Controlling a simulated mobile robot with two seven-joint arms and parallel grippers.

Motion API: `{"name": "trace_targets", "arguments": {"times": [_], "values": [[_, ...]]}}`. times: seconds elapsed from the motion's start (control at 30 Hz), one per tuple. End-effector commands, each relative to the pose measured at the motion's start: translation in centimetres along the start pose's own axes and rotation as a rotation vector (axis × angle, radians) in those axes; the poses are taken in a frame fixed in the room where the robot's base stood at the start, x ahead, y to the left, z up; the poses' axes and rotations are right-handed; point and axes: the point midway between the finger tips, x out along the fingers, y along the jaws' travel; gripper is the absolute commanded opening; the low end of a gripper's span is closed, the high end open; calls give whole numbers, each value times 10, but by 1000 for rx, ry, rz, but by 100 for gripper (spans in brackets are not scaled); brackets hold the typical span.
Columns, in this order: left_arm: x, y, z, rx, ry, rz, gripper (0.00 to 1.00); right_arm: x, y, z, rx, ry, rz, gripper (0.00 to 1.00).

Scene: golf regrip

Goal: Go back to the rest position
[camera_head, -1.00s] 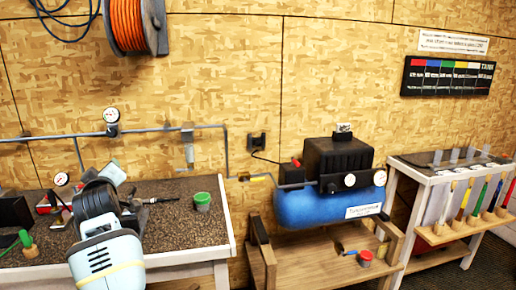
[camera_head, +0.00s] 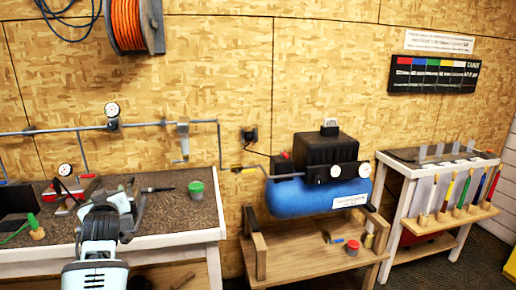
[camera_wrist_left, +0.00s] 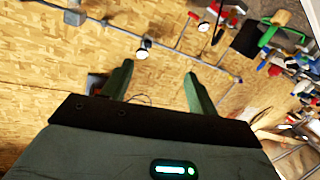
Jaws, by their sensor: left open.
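My left gripper (camera_head: 120,195) is in front of the workbench at the left of the head view, with its arm coming up from the bottom edge. Its two fingers point away from me toward the bench and wall. In the left wrist view the same gripper (camera_wrist_left: 158,85) shows two dark green fingers spread apart with nothing between them. The lower part of my left arm hides some of the bench's front edge. I do not see my right gripper in either view.
The workbench (camera_head: 170,215) holds a green-lidded cup (camera_head: 196,190) and tools. A blue compressor (camera_head: 300,198) sits on a wooden stand (camera_head: 305,250). An orange hose reel (camera_head: 126,25) hangs on the wall.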

Motion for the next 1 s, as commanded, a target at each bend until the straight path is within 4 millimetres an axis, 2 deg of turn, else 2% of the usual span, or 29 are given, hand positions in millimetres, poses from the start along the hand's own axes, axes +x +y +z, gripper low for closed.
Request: {"name": "trace_targets", "arguments": {"times": [0.1, 0.27, 0.47, 0.77, 1.0], "values": [[7, -18, 40, 173, -38, -8, 59, 0, 0, -1, 1, 2, 0, 36], [11, -44, 90, 376, -92, -13, 59, 0, 0, 1, 1, -1, 0, 36], [10, -85, 149, 598, -163, -19, 59, -1, 0, 1, 1, -2, -1, 36], [6, -38, 151, 610, -103, 222, 59, -1, 0, 2, 0, -3, -1, 36], [-1, -6, 140, 594, 3, 374, 59, -1, 0, 2, 0, -4, 0, 36]]}}
